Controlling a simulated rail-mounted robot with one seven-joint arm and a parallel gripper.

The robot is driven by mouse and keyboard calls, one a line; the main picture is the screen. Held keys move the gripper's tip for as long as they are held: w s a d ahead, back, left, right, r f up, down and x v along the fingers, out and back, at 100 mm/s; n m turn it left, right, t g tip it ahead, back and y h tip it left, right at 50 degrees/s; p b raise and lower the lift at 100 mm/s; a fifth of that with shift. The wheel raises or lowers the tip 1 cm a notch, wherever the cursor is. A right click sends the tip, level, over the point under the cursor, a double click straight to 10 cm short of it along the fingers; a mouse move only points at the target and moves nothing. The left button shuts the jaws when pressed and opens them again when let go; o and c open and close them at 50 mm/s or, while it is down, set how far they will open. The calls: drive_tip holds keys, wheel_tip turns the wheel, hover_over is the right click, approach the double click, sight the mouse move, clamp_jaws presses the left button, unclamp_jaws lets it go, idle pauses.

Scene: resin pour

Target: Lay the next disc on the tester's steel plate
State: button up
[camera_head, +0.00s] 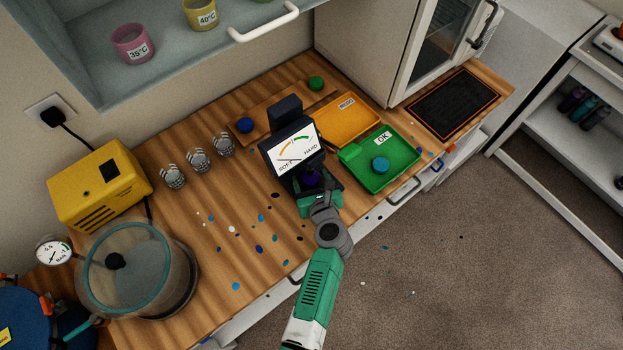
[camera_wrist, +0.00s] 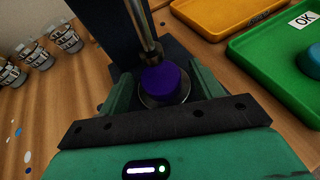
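The tester (camera_head: 292,150), a dark device with a SOFT–HARD dial, stands in the middle of the wooden worktop. A purple disc (camera_wrist: 163,82) sits on its round steel plate (camera_wrist: 150,101), under the metal plunger (camera_wrist: 145,30). The disc also shows, partly hidden, in the head view (camera_head: 310,178). My gripper (camera_wrist: 163,88) reaches in from the front with its green fingers on either side of the disc; they look apart from it. A blue disc (camera_head: 245,125) and a green disc (camera_head: 315,83) rest on a wooden strip behind the tester.
A green OK tray (camera_head: 352,157) holds a teal disc (camera_head: 380,165); an orange tray (camera_head: 345,122) stands behind it. Several glass cups (camera_head: 198,159) stand left. A yellow box (camera_head: 98,185) and a lidded pot (camera_head: 135,265) are farther left. Resin spots mark the front worktop.

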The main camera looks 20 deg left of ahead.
drive_tip(key=shift+r, duration=0.25)
drive_tip(key=p+v, duration=0.2)
drive_tip(key=v, duration=1)
